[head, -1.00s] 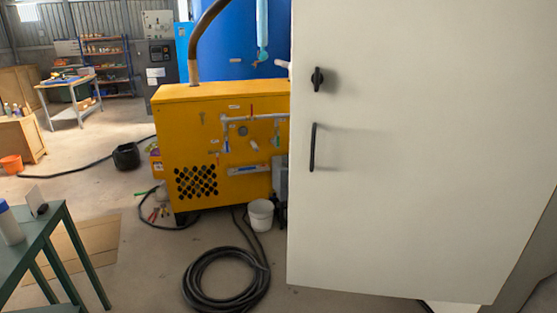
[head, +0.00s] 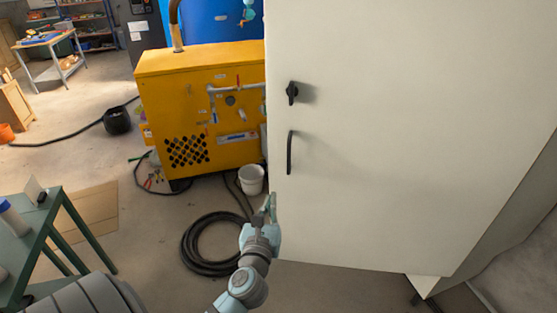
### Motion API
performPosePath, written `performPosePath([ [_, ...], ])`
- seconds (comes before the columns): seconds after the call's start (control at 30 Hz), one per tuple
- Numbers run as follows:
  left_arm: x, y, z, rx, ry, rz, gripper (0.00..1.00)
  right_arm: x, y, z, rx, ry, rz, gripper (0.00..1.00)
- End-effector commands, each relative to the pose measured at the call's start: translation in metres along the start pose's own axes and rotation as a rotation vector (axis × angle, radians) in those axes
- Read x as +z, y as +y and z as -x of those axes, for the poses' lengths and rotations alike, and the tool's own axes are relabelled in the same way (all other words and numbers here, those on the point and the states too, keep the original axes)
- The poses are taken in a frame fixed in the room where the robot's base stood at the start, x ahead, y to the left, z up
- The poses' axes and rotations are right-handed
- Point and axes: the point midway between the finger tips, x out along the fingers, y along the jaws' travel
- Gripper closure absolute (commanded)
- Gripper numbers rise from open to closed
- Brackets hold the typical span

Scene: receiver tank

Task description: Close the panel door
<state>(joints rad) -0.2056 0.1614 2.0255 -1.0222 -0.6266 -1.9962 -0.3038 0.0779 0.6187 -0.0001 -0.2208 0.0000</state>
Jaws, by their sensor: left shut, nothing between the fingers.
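The panel door (head: 400,150) is a large white door filling the right half of the head view. It stands open, swung out from the grey cabinet (head: 500,215) at the right. It has a black turn knob (head: 292,92) and a black vertical handle (head: 290,152) near its left edge. My left gripper (head: 270,205) is shut and empty, at the lower part of the door's left edge, below the handle. I cannot tell whether it touches the door. My right gripper is not in view.
A yellow machine (head: 185,100) stands behind the door's left side, with a white bucket (head: 251,180) beside it. A coiled black hose (head: 205,245) lies on the floor. A green table (head: 50,225) stands at the left. A blue tank (head: 215,20) is at the back.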

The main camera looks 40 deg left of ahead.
Motion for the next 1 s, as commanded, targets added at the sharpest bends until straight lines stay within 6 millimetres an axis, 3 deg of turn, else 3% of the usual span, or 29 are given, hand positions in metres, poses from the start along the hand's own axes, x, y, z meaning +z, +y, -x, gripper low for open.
performPosePath([
  [0.03, 0.009, 0.001, -0.001, 0.004, -0.018, -0.023, 1.0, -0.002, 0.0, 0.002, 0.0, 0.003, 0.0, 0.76],
  [0.17, 0.009, 0.0, -0.015, 0.004, -0.024, -0.034, 1.0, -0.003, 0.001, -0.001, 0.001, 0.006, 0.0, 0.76],
  [0.7, 0.008, 0.0, -0.123, 0.003, -0.021, -0.028, 1.0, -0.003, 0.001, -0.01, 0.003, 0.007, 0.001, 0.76],
  [1.0, 0.009, 0.0, -0.139, 0.002, -0.019, -0.027, 1.0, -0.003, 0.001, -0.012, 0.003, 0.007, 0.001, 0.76],
])
